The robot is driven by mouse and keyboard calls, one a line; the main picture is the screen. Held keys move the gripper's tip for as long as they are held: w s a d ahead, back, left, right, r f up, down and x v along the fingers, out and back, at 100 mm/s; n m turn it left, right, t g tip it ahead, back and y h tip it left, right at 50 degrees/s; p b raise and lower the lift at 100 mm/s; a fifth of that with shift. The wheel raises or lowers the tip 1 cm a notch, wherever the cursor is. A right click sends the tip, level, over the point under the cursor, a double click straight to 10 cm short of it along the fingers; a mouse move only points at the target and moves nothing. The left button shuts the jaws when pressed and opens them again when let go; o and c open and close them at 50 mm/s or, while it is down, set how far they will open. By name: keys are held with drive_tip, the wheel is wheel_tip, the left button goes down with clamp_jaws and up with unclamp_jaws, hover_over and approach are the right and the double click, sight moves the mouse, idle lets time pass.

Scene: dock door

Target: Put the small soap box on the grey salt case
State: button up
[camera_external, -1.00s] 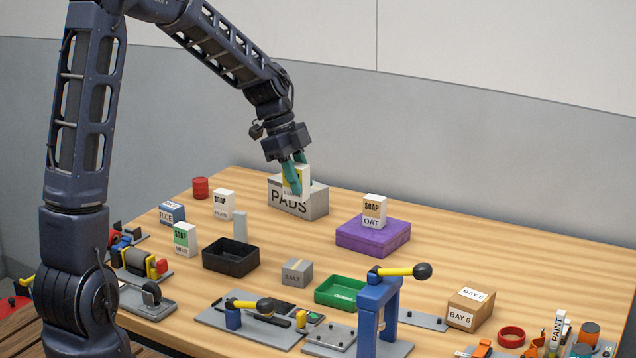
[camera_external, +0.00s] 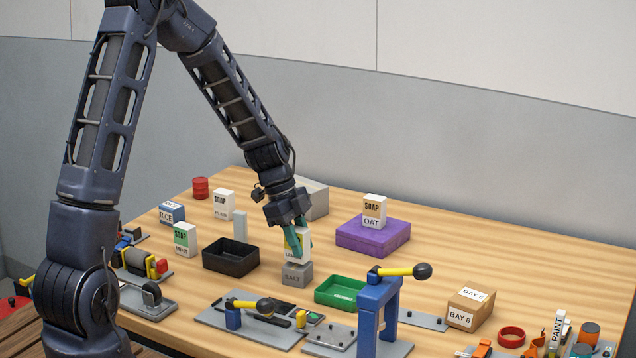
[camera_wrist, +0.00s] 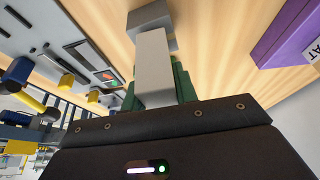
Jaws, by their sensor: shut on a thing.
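My gripper (camera_external: 296,241) is shut on a small white soap box (camera_external: 305,246) with a yellow patch and a partly hidden label. The box is upright, directly over the grey salt case (camera_external: 297,276). I cannot tell whether its bottom touches the case's top. In the wrist view the box (camera_wrist: 153,65) shows as a pale block between the green fingers, with the grey case (camera_wrist: 148,17) beyond it.
A black tray (camera_external: 230,257) is left of the salt case and a green tray (camera_external: 336,291) is to its right. A purple block (camera_external: 372,237) bearing an OAT soap box (camera_external: 374,211) stands behind right. A grey PADS box (camera_external: 314,200) stands behind. A blue clamp stand (camera_external: 376,312) is in front.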

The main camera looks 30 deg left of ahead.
drive_tip(key=shift+f, duration=0.4)
drive_tip(key=shift+f, duration=0.1)
drive_tip(key=o, duration=1)
drive_tip(key=shift+o, duration=0.2)
drive_tip(key=v, duration=1.2)
drive_tip(key=s+a+r+n+t+y, duration=0.25)
drive_tip(key=s+r+n, duration=0.55)
drive_tip(key=s+r, duration=0.6)
drive_tip(key=s+a+r+n+t+y, duration=0.1)
drive_tip(key=s+a+n, duration=0.2)
drive_tip(key=s, duration=0.6)
drive_tip(key=s+a+r+n+t+y, duration=0.1)
drive_tip(key=s+a+n, duration=0.1)
drive_tip(key=s+n, duration=0.5)
drive_tip(key=shift+s+a+r, duration=0.4)
drive_tip(key=shift+s, duration=0.65)
